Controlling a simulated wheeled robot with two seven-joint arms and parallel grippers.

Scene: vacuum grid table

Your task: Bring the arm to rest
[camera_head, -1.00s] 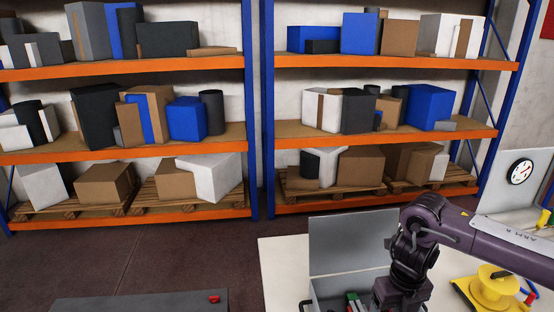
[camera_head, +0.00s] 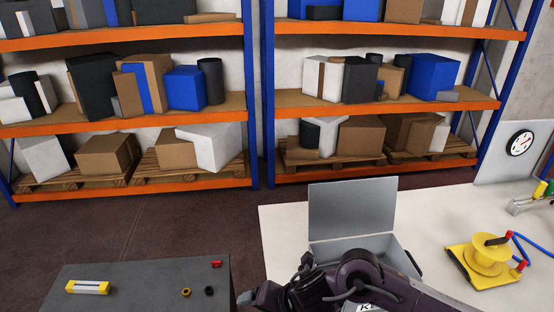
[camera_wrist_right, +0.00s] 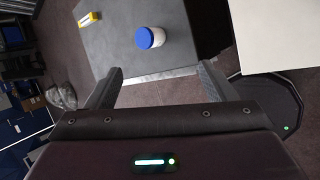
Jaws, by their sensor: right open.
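My right arm (camera_head: 365,280) comes in from the lower right in the head view, bent in front of the open grey case. My right gripper (camera_wrist_right: 159,80) is open and empty in the wrist view, its two fingers wide apart. Beyond the fingers, a white jar with a blue lid (camera_wrist_right: 150,38) stands on the dark grey table (camera_wrist_right: 120,50), apart from the gripper. My left gripper is not in view.
The grey table holds a yellow and white item (camera_head: 88,287) and small rings (camera_head: 186,292). The white table (camera_head: 440,215) carries the open grey case (camera_head: 352,210) and a yellow spool (camera_head: 489,255). Loaded shelves (camera_head: 130,120) stand behind across the floor.

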